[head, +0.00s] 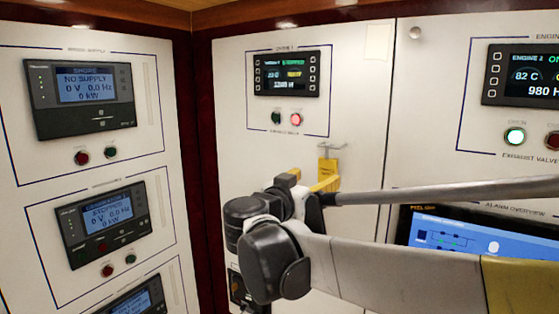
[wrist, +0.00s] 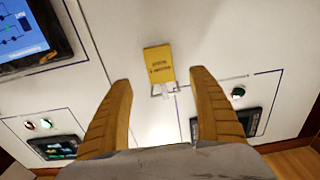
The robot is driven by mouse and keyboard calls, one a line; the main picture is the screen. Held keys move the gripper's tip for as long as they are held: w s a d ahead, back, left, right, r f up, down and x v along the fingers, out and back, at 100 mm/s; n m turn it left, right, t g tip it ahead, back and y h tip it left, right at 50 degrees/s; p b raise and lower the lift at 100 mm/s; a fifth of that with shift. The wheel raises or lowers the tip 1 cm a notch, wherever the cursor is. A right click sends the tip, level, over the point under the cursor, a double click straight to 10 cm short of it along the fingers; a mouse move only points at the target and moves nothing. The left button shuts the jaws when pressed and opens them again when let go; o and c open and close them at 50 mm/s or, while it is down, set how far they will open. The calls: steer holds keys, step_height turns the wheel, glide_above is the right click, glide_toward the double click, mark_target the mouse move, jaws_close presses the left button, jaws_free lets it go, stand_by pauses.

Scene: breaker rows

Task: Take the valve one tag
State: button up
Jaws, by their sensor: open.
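The yellow tag (head: 328,166) hangs on the white panel below the exhaust valve buttons of the left engine display. A small hook or bracket shows at its upper end. In the wrist view the tag (wrist: 158,62) appears upside down, with dark print too small to read surely. My gripper (head: 309,181) is in front of the panel, just below and left of the tag in the head view, hiding part of the panel. In the wrist view my gripper (wrist: 160,79) has its two yellow fingers spread and empty, with the tag between and slightly beyond the tips.
The left engine display (head: 286,74) has a green and a red button below it. An alarm screen (head: 480,240) is at the lower right, partly behind my arm. Supply displays (head: 82,97) fill the left wall. The panel around the tag is mostly clear.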

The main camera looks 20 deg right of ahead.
mark_target(327, 169)
steer(key=x, duration=0.3)
steer(key=shift+w, duration=0.15)
steer(key=shift+w+d+r+p, duration=0.2)
steer(key=shift+w+d+p, duration=0.1)
steer(key=shift+d+p, duration=0.25)
steer(key=x, duration=0.4)
steer(key=shift+w+d+p, duration=0.1)
steer(key=shift+p, duration=0.3)
steer(key=shift+c, duration=0.9)
steer(key=c, duration=1.1)
